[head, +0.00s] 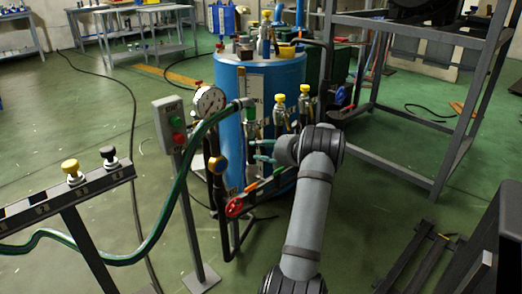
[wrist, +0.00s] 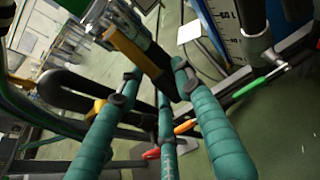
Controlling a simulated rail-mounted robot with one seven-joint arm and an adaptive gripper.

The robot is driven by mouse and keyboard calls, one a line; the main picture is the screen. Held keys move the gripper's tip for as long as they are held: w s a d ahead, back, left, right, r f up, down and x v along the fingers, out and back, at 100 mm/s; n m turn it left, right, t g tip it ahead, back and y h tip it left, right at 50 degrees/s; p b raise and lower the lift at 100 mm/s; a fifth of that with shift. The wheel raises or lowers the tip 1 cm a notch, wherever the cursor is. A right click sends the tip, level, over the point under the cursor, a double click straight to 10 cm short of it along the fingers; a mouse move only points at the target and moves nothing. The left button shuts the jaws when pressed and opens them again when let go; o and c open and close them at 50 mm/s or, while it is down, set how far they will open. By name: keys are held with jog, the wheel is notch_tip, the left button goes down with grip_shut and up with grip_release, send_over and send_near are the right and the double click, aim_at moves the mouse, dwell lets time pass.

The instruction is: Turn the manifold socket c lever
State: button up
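The manifold (head: 262,192) is a dark bar low in front of the blue tank, with small coloured levers. In the head view an orange lever (head: 251,186) shows left of my gripper. In the wrist view I see a green lever (wrist: 262,84) at the right, an orange lever (wrist: 185,126) and a red lever (wrist: 152,153) between and behind my fingers. I cannot tell which one belongs to socket c. My gripper (head: 264,151) has teal fingers and is just above the manifold. In the wrist view its fingers (wrist: 156,75) are spread apart, with no lever clearly gripped.
The blue tank (head: 258,105) stands behind, with yellow-capped valves (head: 280,99) on its front. A pressure gauge (head: 209,101), a switch box (head: 170,124) and a green hose (head: 180,180) are to the left. A grey metal frame (head: 400,172) stands right.

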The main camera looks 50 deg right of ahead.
jog(key=shift+c, duration=1.3)
grip_shut()
